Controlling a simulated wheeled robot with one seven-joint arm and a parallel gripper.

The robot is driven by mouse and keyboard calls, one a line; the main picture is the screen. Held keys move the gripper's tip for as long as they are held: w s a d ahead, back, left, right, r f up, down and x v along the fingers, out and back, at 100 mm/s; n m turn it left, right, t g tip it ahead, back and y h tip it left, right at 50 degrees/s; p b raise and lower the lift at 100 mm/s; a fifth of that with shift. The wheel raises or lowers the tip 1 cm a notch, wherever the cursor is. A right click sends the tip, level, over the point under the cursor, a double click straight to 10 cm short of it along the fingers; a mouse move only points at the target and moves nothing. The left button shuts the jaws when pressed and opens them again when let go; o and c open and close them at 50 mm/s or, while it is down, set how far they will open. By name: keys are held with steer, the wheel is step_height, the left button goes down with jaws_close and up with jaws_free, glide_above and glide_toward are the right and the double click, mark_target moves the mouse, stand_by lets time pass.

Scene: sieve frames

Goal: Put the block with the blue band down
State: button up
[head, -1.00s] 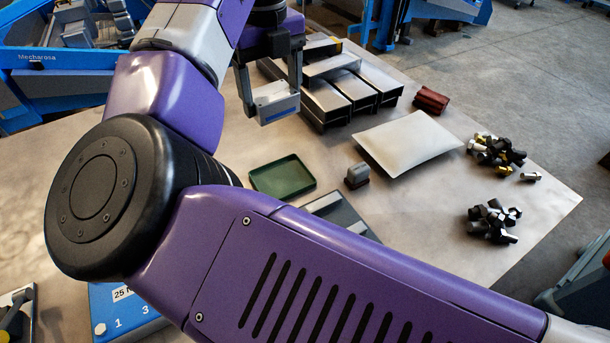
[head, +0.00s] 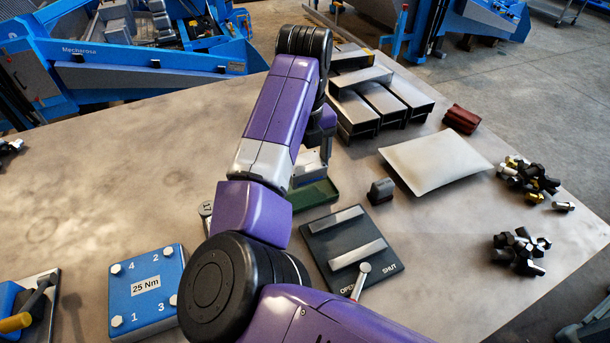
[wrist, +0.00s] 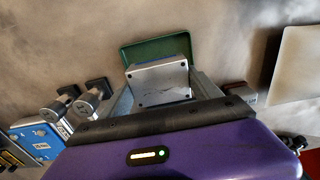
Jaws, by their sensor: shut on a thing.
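My gripper (head: 314,156) is shut on a silver-grey block (head: 306,168), the one with the blue band, and holds it by its sides. In the wrist view the block (wrist: 160,84) sits between the two fingers, its pale face toward the camera; the band does not show clearly there. A green shallow tray (head: 320,196) lies on the table below and beside the block in the head view. In the wrist view the tray (wrist: 130,56) shows behind the block. I cannot tell whether the block touches the tray. My arm hides part of the tray.
A dark plate (head: 326,240) with a lever marked OPEN and SHUT lies in front of the tray. A small dark block (head: 381,191) and a white pad (head: 434,163) lie to the right. Metal channels (head: 366,112) are stacked behind.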

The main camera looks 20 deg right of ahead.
mark_target(305, 178)
steer(key=shift+f, duration=2.2)
steer(key=shift+f, duration=0.1)
steer(key=o, duration=1.7)
steer(key=shift+f, duration=0.1)
step_height(305, 178, up, 12)
steer(key=shift+r+b, duration=0.15)
steer(key=shift+b, duration=0.25)
